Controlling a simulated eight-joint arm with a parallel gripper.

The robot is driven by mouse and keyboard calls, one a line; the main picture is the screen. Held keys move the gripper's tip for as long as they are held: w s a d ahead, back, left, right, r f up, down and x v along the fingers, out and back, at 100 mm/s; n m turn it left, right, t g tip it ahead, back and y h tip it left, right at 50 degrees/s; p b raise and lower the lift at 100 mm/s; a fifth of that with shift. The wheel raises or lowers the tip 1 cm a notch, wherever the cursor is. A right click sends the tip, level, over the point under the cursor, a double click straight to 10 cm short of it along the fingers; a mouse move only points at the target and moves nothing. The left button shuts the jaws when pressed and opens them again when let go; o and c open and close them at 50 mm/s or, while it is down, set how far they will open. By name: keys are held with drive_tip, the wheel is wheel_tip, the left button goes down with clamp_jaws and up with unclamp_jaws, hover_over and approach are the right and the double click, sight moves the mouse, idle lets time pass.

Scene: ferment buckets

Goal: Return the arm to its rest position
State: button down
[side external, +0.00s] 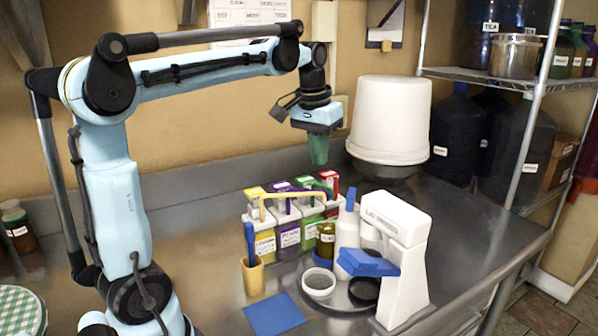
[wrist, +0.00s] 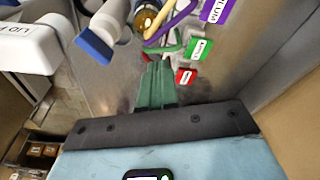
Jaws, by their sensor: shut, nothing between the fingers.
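My light-blue arm reaches across from the left in the side external view. My gripper (side external: 319,150) has green fingers pointing down, shut and empty. It hangs in the air above and behind the row of labelled buckets (side external: 289,228), left of the large white bucket (side external: 390,112). In the wrist view the green fingers (wrist: 157,78) are together, with nothing held between them. Beyond them show the green-labelled bucket's tag (wrist: 199,49) and a red tag (wrist: 185,77).
A white device (side external: 407,260) with a blue part stands at the front right, beside a white bottle (side external: 348,235) and a round tray with rings. A blue cloth (side external: 274,314) and a tan cup (side external: 253,276) with a blue tool are in front. A metal shelf (side external: 490,76) stands right.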

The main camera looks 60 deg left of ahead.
drive_tip(key=s+d+f+m+t, duration=0.4)
drive_tip(key=s+d+f+t, duration=0.1)
drive_tip(key=s+d+f, duration=0.4)
drive_tip(key=d+f, duration=0.2)
drive_tip(key=d, duration=0.2)
drive_tip(key=shift+d+f+h, duration=0.15)
drive_tip(key=shift+d+h, duration=0.15)
drive_tip(key=shift+d, duration=0.05)
